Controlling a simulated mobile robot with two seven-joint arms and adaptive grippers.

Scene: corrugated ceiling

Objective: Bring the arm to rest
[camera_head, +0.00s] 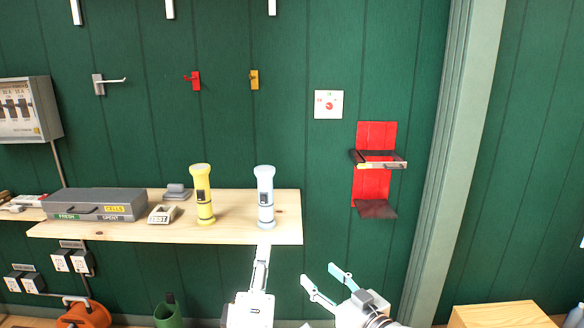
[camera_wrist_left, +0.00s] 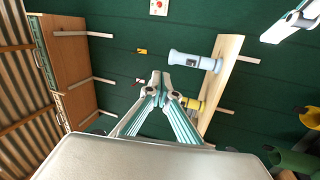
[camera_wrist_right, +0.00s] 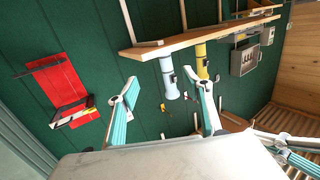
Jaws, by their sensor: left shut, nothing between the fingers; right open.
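My left gripper (camera_head: 262,262) is shut and empty, in front of the shelf's front edge, just below the white flashlight in the head view. Its closed fingertips (camera_wrist_left: 160,80) show in the left wrist view. My right gripper (camera_head: 318,278) is open and empty, to the right of the left one and below the shelf's right end. Its spread fingers (camera_wrist_right: 166,90) show in the right wrist view with nothing between them. A white flashlight (camera_head: 265,197) and a yellow flashlight (camera_head: 202,195) stand upright on the wooden shelf (camera_head: 285,232).
A grey case (camera_head: 97,204) and a small tester (camera_head: 162,214) sit left on the shelf. A red wall bracket (camera_head: 372,190) hangs to the right. A wooden box (camera_head: 500,315) stands lower right, and a green container (camera_head: 168,313) lower left. The wall between shelf and bracket is clear.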

